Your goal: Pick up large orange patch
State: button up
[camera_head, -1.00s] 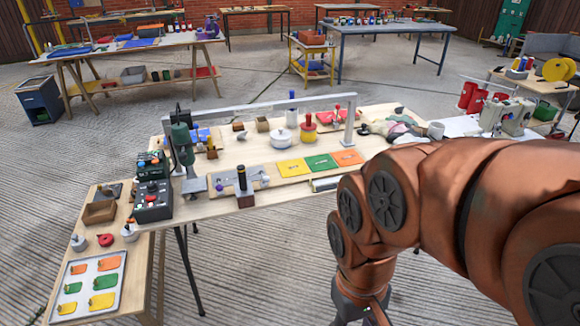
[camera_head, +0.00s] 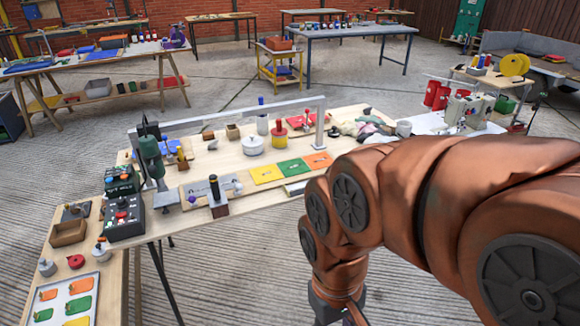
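A white tray (camera_head: 98,277) lies on the low wooden side table at the lower left, cut off by the bottom edge. It holds orange, green and yellow patches in pairs of sizes. The large orange patch (camera_head: 81,286) lies at the tray's upper right, with a smaller orange patch (camera_head: 48,295) to its left. An orange square (camera_head: 318,160) also lies on the main workbench. My gripper (camera_head: 338,308) is at the bottom edge, well to the right of the tray. Only its upper part shows. Its fingertips are out of frame.
The main workbench (camera_head: 240,203) carries a drill press, a control box (camera_head: 124,217), a white pot and a metal frame. A wooden box (camera_head: 68,233) and small weights stand just behind the tray. Open floor lies in front of the workbench.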

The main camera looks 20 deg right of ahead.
aim_at(86, 285)
jog(key=u, duration=1.45)
